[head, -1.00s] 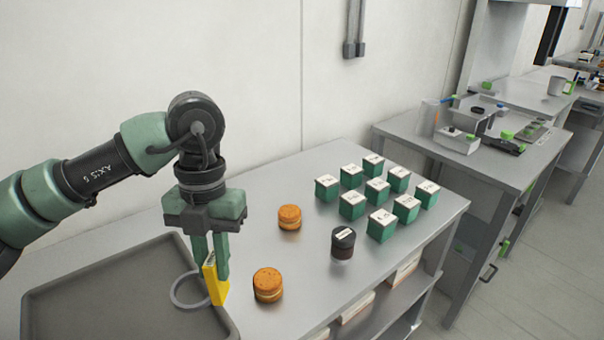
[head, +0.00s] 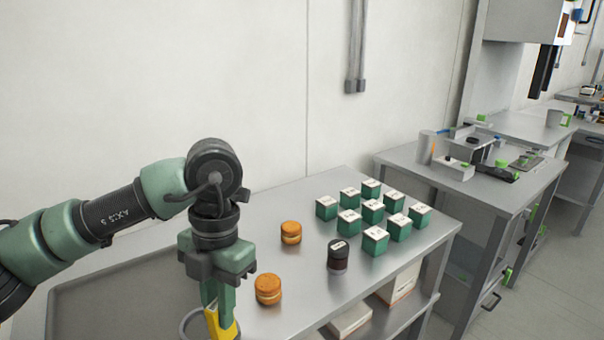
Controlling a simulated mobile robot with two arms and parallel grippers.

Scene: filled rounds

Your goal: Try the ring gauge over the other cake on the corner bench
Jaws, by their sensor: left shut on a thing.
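The ring gauge has a grey ring (head: 186,322) and a yellow handle (head: 213,323). My left gripper (head: 221,312) is shut on the yellow handle, low in the head view, with the ring to the left of the fingers. The lower part of the gauge is cut off by the picture's bottom edge. Two round orange-brown cakes stand on the corner bench (head: 285,195): a nearer cake (head: 268,289) to the right of the gripper and a farther cake (head: 291,233) behind it. The ring is around neither cake. My right gripper is not in view.
A dark jar with a pale label (head: 338,256) stands right of the cakes. Several green boxes with white tops (head: 349,222) stand in rows behind it. A grey tray (head: 68,296) lies at the left, partly behind my arm.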

